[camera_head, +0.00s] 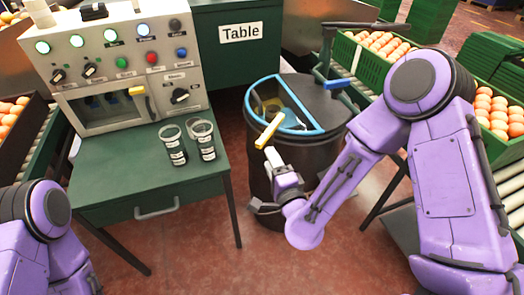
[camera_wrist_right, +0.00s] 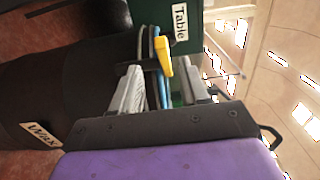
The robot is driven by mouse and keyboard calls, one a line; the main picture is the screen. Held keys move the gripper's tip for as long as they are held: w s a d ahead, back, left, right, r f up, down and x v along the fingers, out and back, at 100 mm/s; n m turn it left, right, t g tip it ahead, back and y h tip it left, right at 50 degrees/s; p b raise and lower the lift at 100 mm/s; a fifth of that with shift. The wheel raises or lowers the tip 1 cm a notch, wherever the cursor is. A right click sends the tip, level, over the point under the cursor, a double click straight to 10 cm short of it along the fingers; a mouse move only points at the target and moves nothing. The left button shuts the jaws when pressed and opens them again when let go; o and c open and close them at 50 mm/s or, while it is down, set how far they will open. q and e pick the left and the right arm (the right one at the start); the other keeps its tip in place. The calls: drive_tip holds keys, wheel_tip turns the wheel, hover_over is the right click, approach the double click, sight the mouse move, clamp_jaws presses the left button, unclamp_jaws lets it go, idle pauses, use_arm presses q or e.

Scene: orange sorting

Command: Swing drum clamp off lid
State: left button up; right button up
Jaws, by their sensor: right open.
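The black drum (camera_head: 277,180) stands on the floor in the middle of the head view. Its lid has a dark half (camera_head: 312,92) and a blue-rimmed half (camera_head: 313,112). A yellow lever (camera_head: 269,131), apparently the clamp, sticks out at the near edge of the lid. My right gripper (camera_head: 276,158) is just below the lever, beside the drum's near side. In the right wrist view the right gripper (camera_wrist_right: 166,84) is open, and the yellow lever (camera_wrist_right: 164,56) shows between and beyond its fingers. Whether they touch is unclear. My left gripper is out of frame.
Green crates of oranges (camera_head: 375,55) stand on the right. A dark bar frame (camera_head: 345,40) rises behind the drum. Red floor lies in front.

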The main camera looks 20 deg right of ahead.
sight(260, 138)
drive_tip(key=w+p, duration=0.1)
drive_tip(key=w, duration=0.9)
drive_tip(key=shift+w+a+r, duration=0.1)
drive_tip(key=shift+r, duration=0.05)
clamp_jaws()
